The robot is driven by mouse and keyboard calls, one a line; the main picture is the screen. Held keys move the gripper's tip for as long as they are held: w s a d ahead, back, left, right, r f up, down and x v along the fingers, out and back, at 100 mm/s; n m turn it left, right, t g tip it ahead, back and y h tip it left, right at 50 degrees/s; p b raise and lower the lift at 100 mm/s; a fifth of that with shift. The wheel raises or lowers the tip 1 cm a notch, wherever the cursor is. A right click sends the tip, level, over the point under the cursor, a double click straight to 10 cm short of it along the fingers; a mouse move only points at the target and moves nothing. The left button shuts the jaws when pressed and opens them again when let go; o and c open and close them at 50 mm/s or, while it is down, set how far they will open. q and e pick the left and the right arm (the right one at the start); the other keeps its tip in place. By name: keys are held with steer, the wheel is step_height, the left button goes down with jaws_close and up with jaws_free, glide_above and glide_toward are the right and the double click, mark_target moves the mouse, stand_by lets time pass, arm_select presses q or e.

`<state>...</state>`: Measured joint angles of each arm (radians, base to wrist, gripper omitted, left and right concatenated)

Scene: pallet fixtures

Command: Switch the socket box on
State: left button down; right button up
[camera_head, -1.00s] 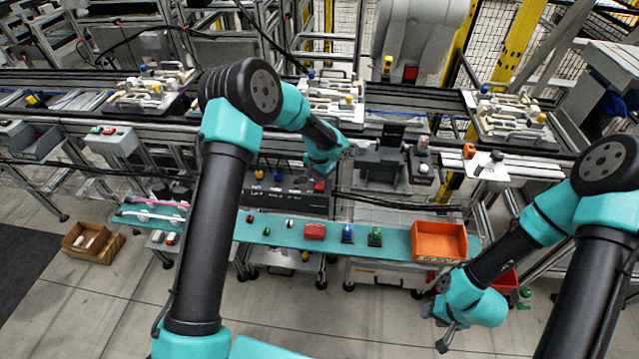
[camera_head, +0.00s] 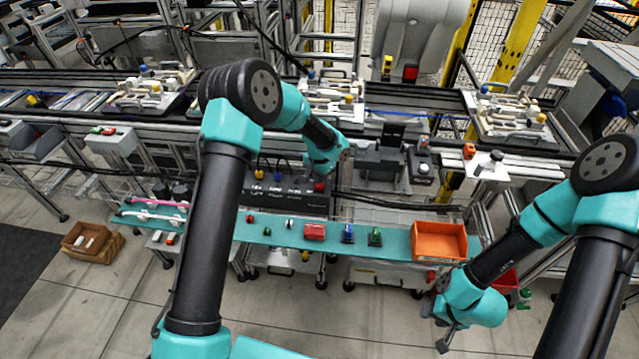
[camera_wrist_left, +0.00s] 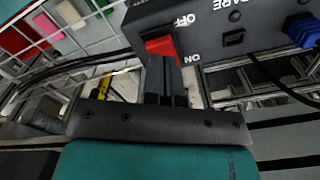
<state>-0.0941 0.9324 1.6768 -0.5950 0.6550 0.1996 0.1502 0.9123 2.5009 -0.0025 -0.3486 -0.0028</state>
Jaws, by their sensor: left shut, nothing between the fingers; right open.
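The socket box (camera_head: 262,199) is a dark grey box on the bench behind the teal shelf, with a row of plugs along it. In the left wrist view its face (camera_wrist_left: 215,48) shows the letters OFF and ON, upside down, beside a red rocker switch (camera_wrist_left: 160,45). My left gripper (camera_wrist_left: 166,68) is shut and empty, its fingertips right at the switch and hiding part of it near the ON side. I cannot tell whether they press on it. In the head view the left gripper is at the box's right end. My right gripper (camera_head: 445,343) is open and empty, low over the floor.
A teal shelf (camera_head: 275,232) in front holds small parts, a red block (camera_head: 315,232) and an orange bin (camera_head: 438,241). A blue plug (camera_wrist_left: 302,30) sits in the box near the switch. Pallets with fixtures (camera_head: 332,97) stand on the conveyor behind.

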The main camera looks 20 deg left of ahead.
arm_select(q)
steer(key=shift+f, duration=1.3)
stand_by(0.9)
steer(key=shift+r, duration=3.55)
steer(key=s+d+f+n+g+h, duration=0.15)
steer(key=s+f, duration=0.35)
steer(key=s, duration=0.6)
steer(key=s+d+f+n+g+h, duration=0.1)
steer(key=s+d+f+n+g, duration=0.15)
steer(key=s+f, duration=0.65)
steer(key=s+a+f+n+t+h, duration=0.1)
steer(key=s+a+n+t, duration=0.1)
steer(key=s+a+t, duration=0.2)
steer(key=s+a, duration=0.3)
steer(key=s, duration=0.5)
steer(key=shift+s+f+t, duration=0.15)
steer(key=shift+s+t, duration=0.15)
steer(key=shift+t, duration=0.1)
